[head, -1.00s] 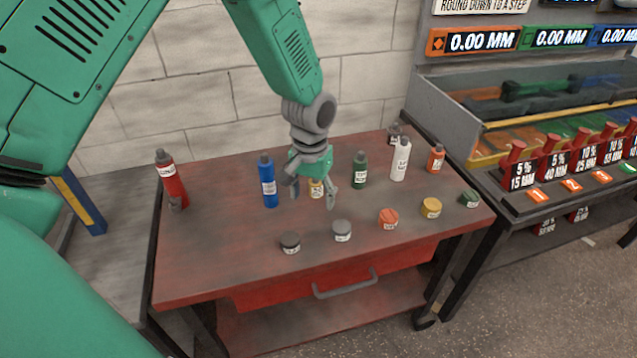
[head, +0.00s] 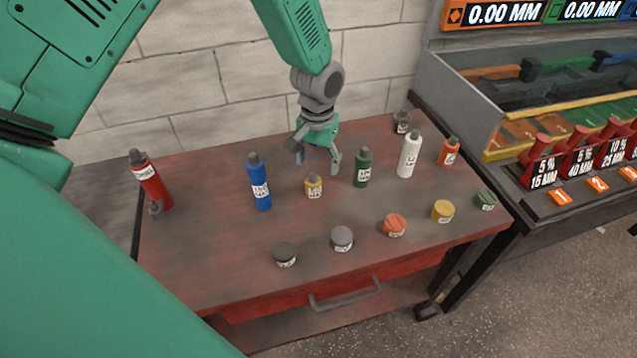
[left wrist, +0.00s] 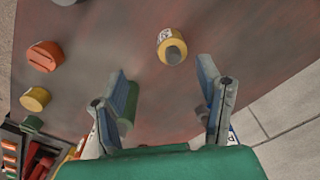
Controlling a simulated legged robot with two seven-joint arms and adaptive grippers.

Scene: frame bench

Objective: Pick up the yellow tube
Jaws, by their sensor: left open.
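The yellow tube (head: 313,186) is a short yellow cylinder with a grey cap and a white label. It stands upright on the red table (head: 230,235), between the blue bottle and the dark green bottle. In the left wrist view the yellow tube (left wrist: 171,46) is just beyond the open fingers, roughly between their lines. My left gripper (head: 317,163) is open and empty, above the table and behind the yellow tube in the head view. Its fingers show in the left wrist view (left wrist: 165,100). My right gripper is not in view.
A blue bottle (head: 259,183) stands left of the yellow tube, a dark green bottle (head: 362,168) right of it, then a white bottle (head: 408,155). A red bottle (head: 150,181) is at far left. Several short jars, including an orange one (head: 394,226), line the front.

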